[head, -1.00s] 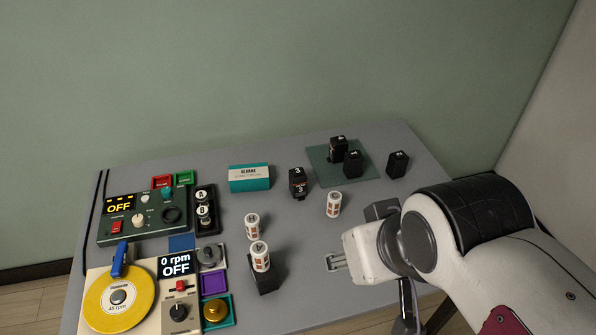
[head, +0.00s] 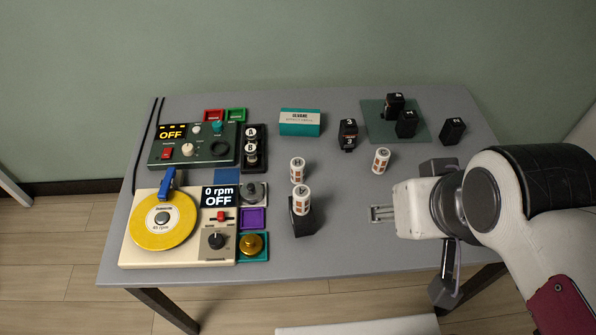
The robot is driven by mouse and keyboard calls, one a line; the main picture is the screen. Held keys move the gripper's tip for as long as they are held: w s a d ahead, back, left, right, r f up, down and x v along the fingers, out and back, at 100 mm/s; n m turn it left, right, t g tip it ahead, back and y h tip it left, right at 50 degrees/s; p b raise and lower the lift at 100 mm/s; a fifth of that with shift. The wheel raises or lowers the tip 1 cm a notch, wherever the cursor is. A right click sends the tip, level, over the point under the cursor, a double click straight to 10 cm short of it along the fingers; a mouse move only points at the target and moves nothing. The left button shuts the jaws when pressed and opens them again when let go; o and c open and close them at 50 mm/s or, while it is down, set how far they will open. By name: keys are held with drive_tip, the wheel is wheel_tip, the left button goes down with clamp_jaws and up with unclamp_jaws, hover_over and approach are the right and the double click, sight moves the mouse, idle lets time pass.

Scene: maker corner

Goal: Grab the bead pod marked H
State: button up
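Three white bead pods with brownish markings are on the grey table. The pod (head: 298,170) left of centre has a top letter that looks like H, though it is small. A second pod (head: 301,201) is just in front of it, at a black block (head: 304,224); its top letter looks like A. A third pod (head: 381,161) stands farther right, its letter unclear. My gripper (head: 380,214) is right of the first two pods and in front of the third, pointing left. Its fingers look apart with nothing between them, and it touches no pod.
A control box (head: 222,150), a black holder (head: 254,165) with two lettered pieces, and a yellow-disc turntable unit (head: 150,238) fill the left. A teal box (head: 300,122) and black numbered blocks (head: 453,131) stand behind, some on a green mat (head: 379,131). The front middle is clear.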

drive_tip(key=shift+o, duration=0.6)
drive_tip(key=shift+f, duration=0.15)
drive_tip(key=w+d+f+n+h, duration=0.2)
drive_tip(key=w+d+f+n, duration=0.15)
drive_tip(key=w+f, duration=0.65)
drive_tip(key=w+d+f+n+h, duration=0.15)
drive_tip(key=w+d+f, duration=0.35)
drive_tip(key=w, duration=0.9)
drive_tip(key=n+g+y, duration=0.1)
drive_tip(key=n+y, duration=0.3)
drive_tip(key=y, duration=0.4)
approach(303, 164)
drive_tip(key=x, duration=0.4)
drive_tip(key=shift+a+f, duration=0.1)
drive_tip(key=shift+f, duration=0.15)
drive_tip(key=shift+w+f, duration=0.1)
